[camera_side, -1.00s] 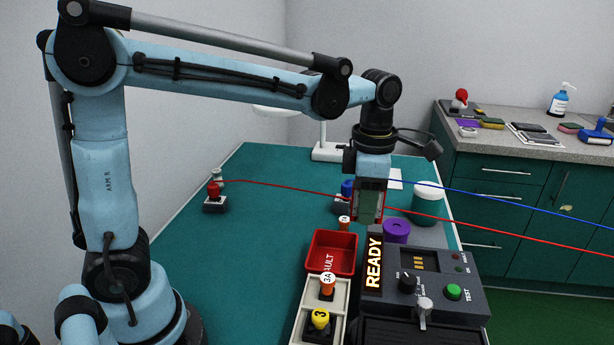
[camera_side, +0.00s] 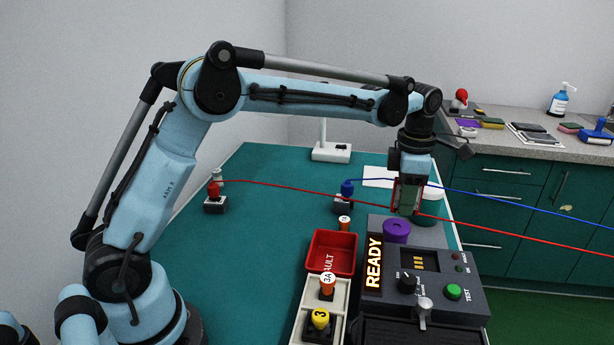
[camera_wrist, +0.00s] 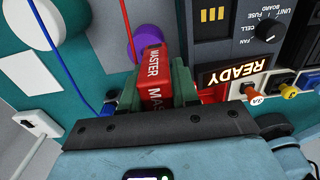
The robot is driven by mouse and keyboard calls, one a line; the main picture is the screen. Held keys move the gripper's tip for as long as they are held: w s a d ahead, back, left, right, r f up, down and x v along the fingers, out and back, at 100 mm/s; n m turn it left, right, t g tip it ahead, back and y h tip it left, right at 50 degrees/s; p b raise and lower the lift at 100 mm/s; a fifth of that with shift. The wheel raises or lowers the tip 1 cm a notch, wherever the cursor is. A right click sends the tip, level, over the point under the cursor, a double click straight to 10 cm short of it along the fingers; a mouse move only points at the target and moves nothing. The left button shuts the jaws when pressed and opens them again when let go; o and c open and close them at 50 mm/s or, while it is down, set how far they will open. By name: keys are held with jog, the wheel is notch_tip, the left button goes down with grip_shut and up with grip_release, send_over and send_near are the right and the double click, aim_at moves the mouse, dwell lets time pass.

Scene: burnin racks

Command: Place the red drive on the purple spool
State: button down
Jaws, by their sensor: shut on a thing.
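My gripper (camera_side: 406,211) is shut on the red drive (camera_wrist: 153,62), which carries MASTER lettering and sits between green fingers in the wrist view. In the side view the fingers hide most of the drive.
The tester with its READY sign (camera_side: 373,263) stands in front of the spool. A red bin (camera_side: 331,253) and a grey tray (camera_side: 340,300) with tagged plugs are to the left. A white-lidded jar (camera_side: 433,192) is close behind the gripper. Red and blue cables cross nearby.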

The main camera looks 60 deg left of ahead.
aim_at(397, 226)
jog(key=shift+w+a+f, duration=0.65)
jog(key=shift+a+f, duration=0.15)
jog(key=shift+a, duration=0.2)
jog(key=shift+f, duration=1.9)
jog(key=shift+f, duration=0.2)
jog(key=c, duration=0.8)
grip_release()
jog(key=shift+c, duration=0.2)
jog(key=shift+r, duration=0.15)
